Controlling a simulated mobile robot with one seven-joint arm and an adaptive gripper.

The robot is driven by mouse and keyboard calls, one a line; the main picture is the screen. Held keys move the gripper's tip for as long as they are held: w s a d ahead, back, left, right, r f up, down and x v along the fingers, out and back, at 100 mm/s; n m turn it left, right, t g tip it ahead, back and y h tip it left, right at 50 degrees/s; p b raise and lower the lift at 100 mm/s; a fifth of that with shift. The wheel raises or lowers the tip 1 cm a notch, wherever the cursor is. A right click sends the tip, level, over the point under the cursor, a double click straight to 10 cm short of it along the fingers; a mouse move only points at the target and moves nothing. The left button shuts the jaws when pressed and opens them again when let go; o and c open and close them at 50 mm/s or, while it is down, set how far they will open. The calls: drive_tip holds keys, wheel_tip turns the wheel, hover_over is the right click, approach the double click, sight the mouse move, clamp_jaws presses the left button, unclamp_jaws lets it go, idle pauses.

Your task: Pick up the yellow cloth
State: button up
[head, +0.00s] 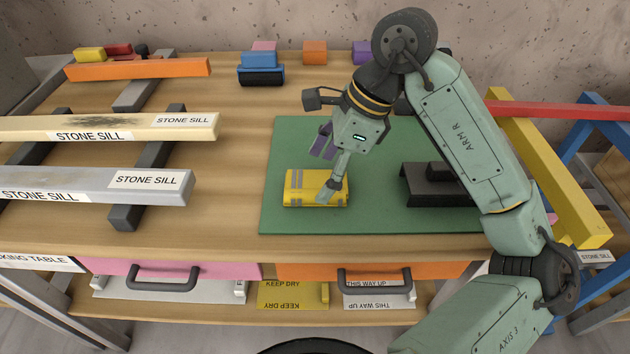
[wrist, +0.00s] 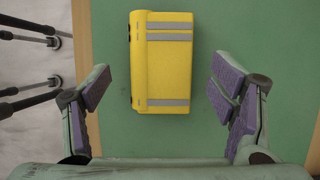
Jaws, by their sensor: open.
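The yellow cloth (head: 304,187) is a folded bundle with grey stripes. It lies on the green mat (head: 385,150), near the mat's front left. My gripper (head: 330,168) is above the cloth, and one finger covers part of its right side in the head view. In the wrist view the cloth (wrist: 163,62) lies between and beyond the two purple-padded fingers of my gripper (wrist: 163,92). The fingers are wide apart with green mat showing on both sides of the cloth. I cannot tell the exact height of the fingertips.
A dark grey block-like tool (head: 440,185) stands on the mat to the right. Stone sills (head: 90,185) lie on grey bearers at the left. Blue (head: 262,62), orange (head: 314,52) and purple (head: 362,52) bundles sit at the table's back. The mat's front middle is bare.

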drive_tip(key=shift+x, duration=1.4)
drive_tip(key=shift+w, duration=0.1)
drive_tip(key=shift+c, duration=0.4)
drive_tip(key=c, duration=1.2)
drive_tip(key=shift+r, duration=0.2)
drive_tip(key=shift+r, duration=0.6)
drive_tip(key=shift+a+r+b, duration=0.1)
drive_tip(key=shift+r+b, duration=0.55)
drive_tip(key=shift+r, duration=0.35)
drive_tip(key=s+a+b, duration=0.1)
drive_tip(key=s, duration=0.4)
drive_tip(key=s+a+r+b, duration=0.1)
drive_tip(key=s, duration=0.4)
drive_tip(key=s+a+b, duration=0.1)
drive_tip(key=s, duration=0.4)
drive_tip(key=shift+s+r, duration=0.25)
drive_tip(key=shift+s, duration=0.15)
